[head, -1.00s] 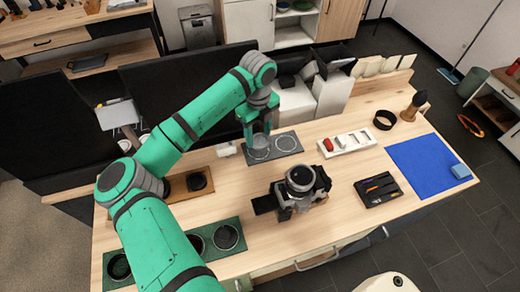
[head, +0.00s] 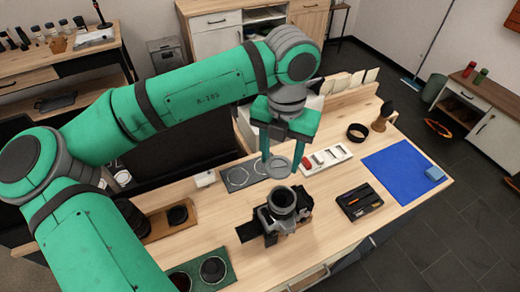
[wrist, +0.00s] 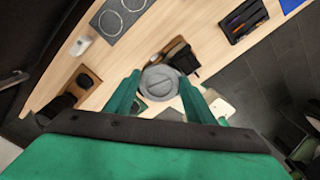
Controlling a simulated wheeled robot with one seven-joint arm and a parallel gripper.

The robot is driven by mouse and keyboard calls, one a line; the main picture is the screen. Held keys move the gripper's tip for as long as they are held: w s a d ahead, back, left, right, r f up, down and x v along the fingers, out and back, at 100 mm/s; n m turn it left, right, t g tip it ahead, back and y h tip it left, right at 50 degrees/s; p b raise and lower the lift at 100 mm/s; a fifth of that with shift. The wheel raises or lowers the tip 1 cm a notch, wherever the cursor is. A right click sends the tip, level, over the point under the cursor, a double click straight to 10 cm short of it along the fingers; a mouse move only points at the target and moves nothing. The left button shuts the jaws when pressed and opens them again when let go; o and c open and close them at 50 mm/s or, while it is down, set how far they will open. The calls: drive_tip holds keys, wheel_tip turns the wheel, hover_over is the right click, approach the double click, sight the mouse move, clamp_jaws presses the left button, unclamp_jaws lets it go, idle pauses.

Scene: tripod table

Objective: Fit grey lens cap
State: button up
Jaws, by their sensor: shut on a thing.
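My gripper (head: 281,163) is shut on the grey lens cap (head: 278,167), a round disc held flat between the two green fingers. In the wrist view the cap (wrist: 160,82) shows a straight bar across its face. The camera (head: 283,203) stands on the table with its lens pointing up. The cap is in the air above and slightly behind the camera in the head view, apart from it. In the wrist view the cap and fingers hide much of the camera (wrist: 181,57).
A grey mat (head: 224,184) with ring outlines lies behind the camera. A white tray (head: 340,153), a black tray (head: 359,203) with tools, a blue mat (head: 400,165) and a black ring (head: 357,132) lie to the right. A green tray (head: 190,270) with round items is front left.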

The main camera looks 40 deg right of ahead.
drive_tip(key=s+m, duration=0.1)
drive_tip(key=s+a+r+m, duration=0.1)
drive_tip(key=s, duration=0.1)
drive_tip(key=s+m, duration=0.1)
drive_tip(key=shift+s+a+r, duration=0.15)
drive_tip(key=shift+a+r, duration=0.15)
drive_tip(key=shift+a, duration=0.05)
drive_tip(key=shift+f, duration=0.1)
drive_tip(key=shift+f, duration=3.2)
drive_tip(key=shift+f, duration=0.7)
drive_tip(key=o, duration=1.5)
drive_tip(key=shift+c, duration=0.2)
wheel_tip(320, 180, up, 7)
